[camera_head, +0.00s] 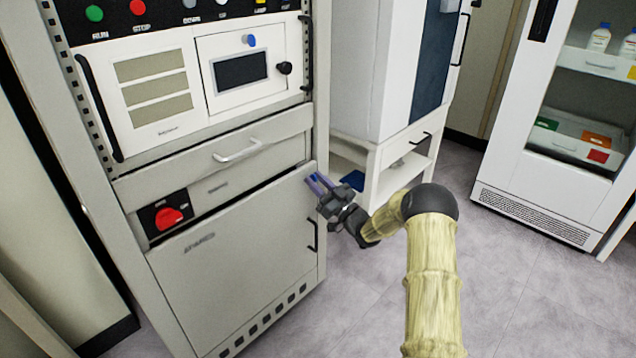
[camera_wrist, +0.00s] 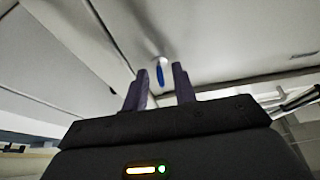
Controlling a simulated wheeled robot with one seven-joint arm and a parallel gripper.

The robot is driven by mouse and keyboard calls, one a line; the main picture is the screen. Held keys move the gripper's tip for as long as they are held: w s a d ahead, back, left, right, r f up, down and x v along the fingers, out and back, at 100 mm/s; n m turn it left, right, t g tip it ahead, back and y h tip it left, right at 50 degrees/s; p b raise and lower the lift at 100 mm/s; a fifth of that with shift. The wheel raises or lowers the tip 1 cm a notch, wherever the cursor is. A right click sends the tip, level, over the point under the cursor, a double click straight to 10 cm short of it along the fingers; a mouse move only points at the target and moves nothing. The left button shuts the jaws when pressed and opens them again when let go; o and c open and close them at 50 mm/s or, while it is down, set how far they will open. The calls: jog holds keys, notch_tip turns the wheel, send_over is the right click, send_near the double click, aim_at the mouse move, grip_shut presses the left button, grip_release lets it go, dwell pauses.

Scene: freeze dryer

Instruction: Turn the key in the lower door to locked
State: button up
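The lower door (camera_head: 240,275) is a grey panel on the cabinet front and looks closed, with a black handle (camera_head: 314,235) at its right side. My gripper (camera_head: 314,182) is at the door's upper right corner, its purple fingers pointing at the panel. In the wrist view, a blue key (camera_wrist: 160,75) stands out from a pale round lock on the grey panel. My gripper (camera_wrist: 160,80) is open, with one finger on each side of the key and gaps visible. In the head view I cannot make out the key near the fingers.
Above the door are a red rotary switch (camera_head: 168,216) and a drawer with a silver handle (camera_head: 238,150). A white stand (camera_head: 392,180) is behind my gripper. A glass-front cabinet (camera_head: 535,170) stands at right. The floor between is clear.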

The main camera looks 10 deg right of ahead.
jog(key=p+v, duration=0.4)
jog(key=v, duration=1.3)
jog(key=shift+d, duration=0.2)
jog(key=shift+a, duration=0.1)
